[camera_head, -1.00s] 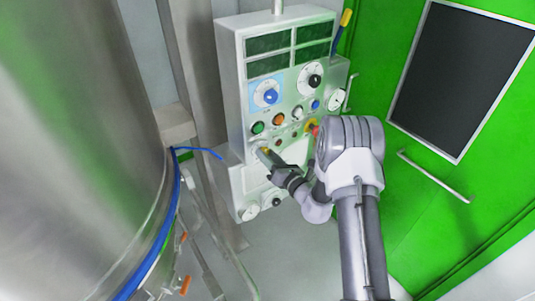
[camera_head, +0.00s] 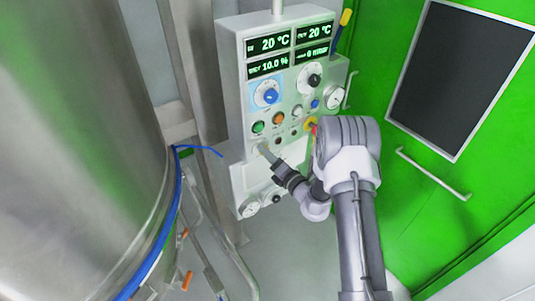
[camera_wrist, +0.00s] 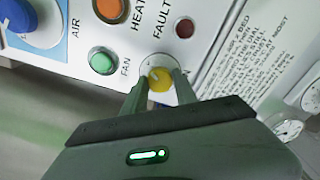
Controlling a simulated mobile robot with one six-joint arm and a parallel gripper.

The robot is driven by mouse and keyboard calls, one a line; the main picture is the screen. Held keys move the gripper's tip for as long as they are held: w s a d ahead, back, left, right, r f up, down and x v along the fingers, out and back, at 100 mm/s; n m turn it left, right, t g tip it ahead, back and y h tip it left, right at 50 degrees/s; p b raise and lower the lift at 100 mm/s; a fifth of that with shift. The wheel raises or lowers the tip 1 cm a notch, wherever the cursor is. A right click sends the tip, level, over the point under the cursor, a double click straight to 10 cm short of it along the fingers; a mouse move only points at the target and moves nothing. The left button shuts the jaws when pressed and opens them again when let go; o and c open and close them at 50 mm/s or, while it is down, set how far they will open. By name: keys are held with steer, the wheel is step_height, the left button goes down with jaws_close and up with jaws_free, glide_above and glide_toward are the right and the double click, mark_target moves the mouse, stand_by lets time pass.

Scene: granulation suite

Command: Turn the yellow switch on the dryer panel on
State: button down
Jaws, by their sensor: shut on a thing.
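The yellow switch (camera_wrist: 159,78) is a small round knob with a pale pointer mark, on a light round plate at the lower left of the dryer panel. My gripper (camera_wrist: 158,82) is shut on it, one finger on each side, in the wrist view. In the head view my gripper (camera_head: 263,148) reaches the panel's lower left and hides the knob. The dryer panel (camera_head: 237,95) is a pale grey box. Its displays (camera_head: 275,43) are lit green, with readings such as 20 °C and 10.0 %.
The green FAN button (camera_wrist: 102,61) and orange HEAT button (camera_wrist: 109,9) sit close to the switch. A blue knob (camera_head: 270,96) is higher up. A red and yellow button (camera_head: 312,127) is near my arm. A large steel vessel (camera_head: 80,130) stands at left.

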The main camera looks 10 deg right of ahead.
stand_by(0.3)
steer(key=c, duration=1)
jaws_free()
steer(key=shift+o, duration=0.2)
steer(key=v, duration=1.7)
steer(key=shift+s, duration=0.2)
